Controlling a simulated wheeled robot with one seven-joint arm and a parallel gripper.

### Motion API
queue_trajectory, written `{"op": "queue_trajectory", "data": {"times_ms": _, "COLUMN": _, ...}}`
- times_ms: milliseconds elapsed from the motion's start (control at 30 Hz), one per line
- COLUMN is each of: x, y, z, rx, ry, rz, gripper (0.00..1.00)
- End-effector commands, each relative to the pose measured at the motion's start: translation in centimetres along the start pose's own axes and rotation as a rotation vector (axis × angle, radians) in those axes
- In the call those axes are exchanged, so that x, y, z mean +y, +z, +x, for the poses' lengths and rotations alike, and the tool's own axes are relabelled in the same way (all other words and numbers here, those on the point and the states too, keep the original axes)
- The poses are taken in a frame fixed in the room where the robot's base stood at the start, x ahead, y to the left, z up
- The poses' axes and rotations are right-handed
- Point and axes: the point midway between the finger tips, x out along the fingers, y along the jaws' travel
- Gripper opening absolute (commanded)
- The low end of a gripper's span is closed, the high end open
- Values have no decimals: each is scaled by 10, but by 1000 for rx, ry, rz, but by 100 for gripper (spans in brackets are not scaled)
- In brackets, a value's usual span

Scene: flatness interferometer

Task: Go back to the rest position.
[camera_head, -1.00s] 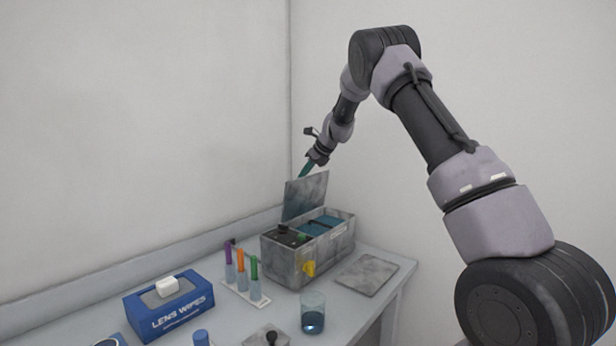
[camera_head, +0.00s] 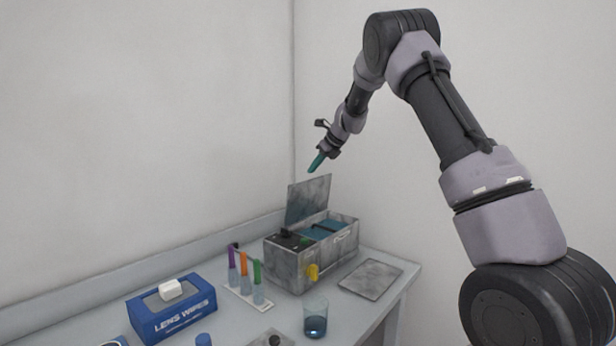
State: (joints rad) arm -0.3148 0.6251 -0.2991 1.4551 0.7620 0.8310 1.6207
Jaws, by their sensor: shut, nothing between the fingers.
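My gripper (camera_head: 316,162) is in the air above the grey box, with its teal fingers together and nothing seen between them. It is apart from the box and its raised lid. The flatness interferometer box (camera_head: 300,268) stands on the bench with its lid (camera_head: 308,199) standing up at the back. Its top shows a dark section at left and teal inside at right. My arm reaches in from the right.
A rack (camera_head: 240,294) with purple, orange and green capped tubes stands left of the box. A blue lens wipes box (camera_head: 172,310), a glass beaker (camera_head: 315,318) and a flat grey plate (camera_head: 370,278) are also on the bench. Walls close the back and right.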

Motion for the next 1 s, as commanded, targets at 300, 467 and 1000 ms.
{"op": "queue_trajectory", "data": {"times_ms": 300, "x": 0, "y": 0, "z": -48, "rx": 0, "ry": 0, "rz": -1, "gripper": 0}}
{"op": "queue_trajectory", "data": {"times_ms": 467, "x": 4, "y": -2, "z": -74, "rx": -3, "ry": -2, "rz": -54, "gripper": 0}}
{"op": "queue_trajectory", "data": {"times_ms": 1000, "x": 107, "y": -84, "z": -287, "rx": 42, "ry": -47, "rz": -968, "gripper": 0}}
